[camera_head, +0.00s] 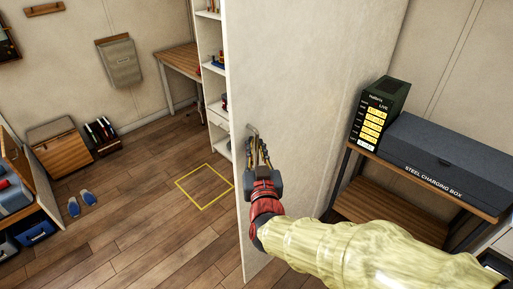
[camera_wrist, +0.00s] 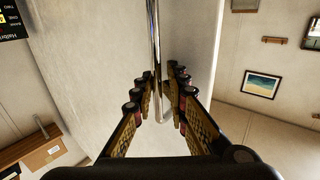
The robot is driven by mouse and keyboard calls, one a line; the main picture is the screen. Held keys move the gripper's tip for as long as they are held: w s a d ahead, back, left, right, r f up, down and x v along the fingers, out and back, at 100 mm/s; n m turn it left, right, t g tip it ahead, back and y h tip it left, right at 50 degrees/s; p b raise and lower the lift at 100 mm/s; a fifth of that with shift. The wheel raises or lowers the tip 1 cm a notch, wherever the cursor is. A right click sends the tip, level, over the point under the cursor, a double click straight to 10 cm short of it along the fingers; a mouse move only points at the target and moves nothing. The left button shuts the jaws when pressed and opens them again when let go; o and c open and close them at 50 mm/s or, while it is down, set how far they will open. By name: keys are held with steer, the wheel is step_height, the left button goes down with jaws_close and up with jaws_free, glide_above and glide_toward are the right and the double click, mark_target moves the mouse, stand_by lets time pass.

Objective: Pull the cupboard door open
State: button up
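The cupboard door (camera_head: 300,75) is a tall, plain pale panel across the middle of the head view. It also fills much of the wrist view (camera_wrist: 105,70). Its left edge stands beside the cupboard's shelves (camera_head: 213,85), which show to its left. A slim metal handle (camera_head: 252,130) sits near that edge, and in the wrist view the shiny bar (camera_wrist: 155,45) runs down between my fingers. My gripper (camera_head: 259,152) is at the handle, one finger on each side. In the wrist view the fingers (camera_wrist: 162,92) look apart, with narrow gaps beside the bar.
To the right, a rack (camera_head: 398,197) carries a dark steel charging box (camera_head: 440,160) and a labelled black unit (camera_head: 378,112). A yellow square outline (camera_head: 205,186) marks the wooden floor. Slippers (camera_head: 80,203) and boxes lie at left. The floor left of the door is mostly clear.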

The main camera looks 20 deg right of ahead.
steer(key=shift+o, duration=1)
steer(key=shift+d, duration=0.1)
steer(key=v, duration=1.2)
steer(key=shift+f, duration=0.1)
